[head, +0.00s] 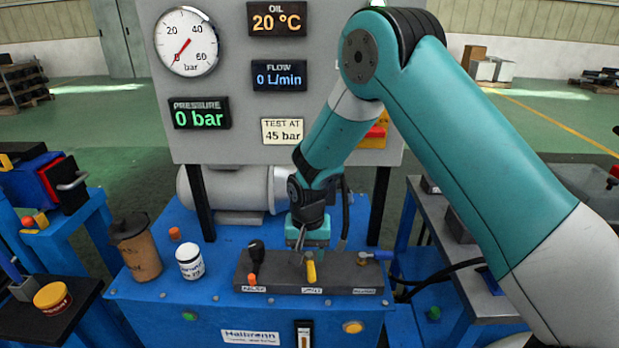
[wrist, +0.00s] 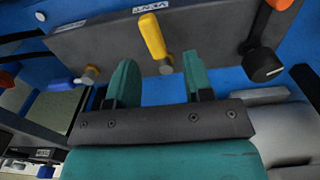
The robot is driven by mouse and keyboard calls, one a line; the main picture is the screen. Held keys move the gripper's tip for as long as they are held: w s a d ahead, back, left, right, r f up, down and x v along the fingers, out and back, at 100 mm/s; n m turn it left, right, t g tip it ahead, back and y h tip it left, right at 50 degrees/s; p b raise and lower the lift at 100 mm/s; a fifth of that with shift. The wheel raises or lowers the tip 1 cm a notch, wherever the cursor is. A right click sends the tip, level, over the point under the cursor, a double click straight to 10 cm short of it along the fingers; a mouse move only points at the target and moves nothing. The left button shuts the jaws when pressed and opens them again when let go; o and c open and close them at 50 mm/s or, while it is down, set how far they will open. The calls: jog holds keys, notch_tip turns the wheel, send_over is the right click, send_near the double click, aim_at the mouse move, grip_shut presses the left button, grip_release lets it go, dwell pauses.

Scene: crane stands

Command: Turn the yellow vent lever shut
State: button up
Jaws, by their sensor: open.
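The yellow vent lever (head: 311,271) is on the dark manifold block (head: 337,278), and its handle points to the front, over the block's front edge. In the wrist view the yellow lever (wrist: 153,37) reaches up the picture from a metal pivot, past an upside-down vent label. My gripper (head: 308,243) is just behind the lever, low over the block. In the wrist view my gripper (wrist: 158,75) is open, one teal finger on each side of the pivot. The fingers hold nothing; whether one touches the pivot I cannot tell.
A blue-handled valve (head: 378,256) is at the block's right end. A white jar (head: 190,262) and a brown cup (head: 137,248) stand left. The gauge panel (head: 232,140) rises behind.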

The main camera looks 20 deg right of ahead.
aim_at(308, 269)
jog(key=s+a+r+n+p, duration=0.1)
jog(key=s+r, duration=0.3)
jog(key=r, duration=0.8)
jog(key=s+a+r+n+y+p, duration=0.1)
jog(key=s+r+n+p, duration=0.2)
jog(key=r, duration=0.9)
jog(key=shift+s+a+r+p, duration=0.15)
jog(key=shift+s+r+p, duration=0.25)
jog(key=shift+p, duration=0.35)
